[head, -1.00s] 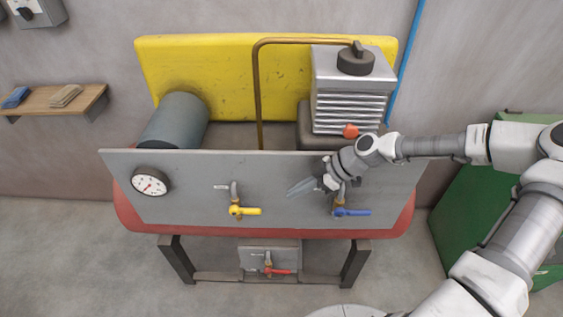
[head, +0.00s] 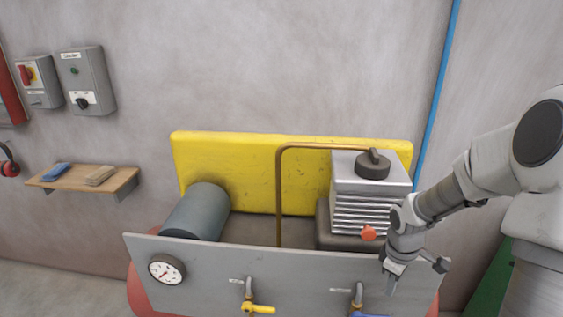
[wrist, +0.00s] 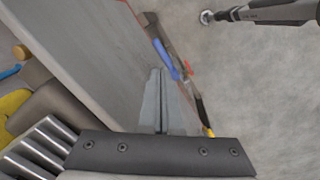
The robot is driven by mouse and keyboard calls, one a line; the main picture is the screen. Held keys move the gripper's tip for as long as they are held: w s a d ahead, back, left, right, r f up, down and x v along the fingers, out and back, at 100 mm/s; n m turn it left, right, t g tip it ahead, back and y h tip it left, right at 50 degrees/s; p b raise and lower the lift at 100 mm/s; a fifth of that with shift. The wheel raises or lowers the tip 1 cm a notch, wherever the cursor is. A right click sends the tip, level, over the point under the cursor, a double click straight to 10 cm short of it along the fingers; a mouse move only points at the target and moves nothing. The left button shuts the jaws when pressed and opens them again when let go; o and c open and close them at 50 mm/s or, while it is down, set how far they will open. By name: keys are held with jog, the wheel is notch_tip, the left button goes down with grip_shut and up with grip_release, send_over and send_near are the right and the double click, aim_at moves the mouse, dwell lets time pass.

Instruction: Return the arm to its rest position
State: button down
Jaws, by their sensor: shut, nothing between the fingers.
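My gripper (head: 391,283) hangs pointing down at the right end of the grey front panel (head: 210,265) in the head view. In the wrist view my gripper (wrist: 162,75) shows its two fingers together with nothing between them. It appears apart from the blue-handled valve (head: 358,296), which sits just to its left in the head view. The blue handle (wrist: 165,60) also shows beyond the fingertips in the wrist view. My arm reaches in from the right side of the head view.
A ribbed metal block (head: 370,187) with an orange-red knob (head: 368,232) stands behind the panel, close to my wrist. A yellow-handled valve (head: 258,308) and a gauge (head: 167,270) are on the panel. A blue pipe (head: 438,90) runs up the wall.

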jog(key=s+d+r+m+t+h+p, duration=0.1)
jog(key=d+r+m+t+h, duration=0.2)
jog(key=r, duration=0.7)
jog(key=d+r+m+h, duration=0.1)
jog(key=d+r+m, duration=0.2)
jog(key=d+r, duration=0.5)
jog(key=s+a+r+m+t+y, duration=0.1)
jog(key=s+a+r+m+t, duration=0.1)
jog(key=s+a+r+m, duration=0.5)
jog(key=s+a+f+n+y, duration=0.1)
jog(key=s+a, duration=0.3)
jog(key=a, duration=0.3)
jog(key=s+a+n+y+b, duration=0.1)
jog(key=s+a, duration=0.3)
jog(key=a, duration=0.4)
jog(key=shift+s+a+f+n+y, duration=0.25)
jog(key=shift+a+f+n+y, duration=0.1)
jog(key=shift+n+y, duration=0.35)
jog(key=shift+a, duration=0.1)
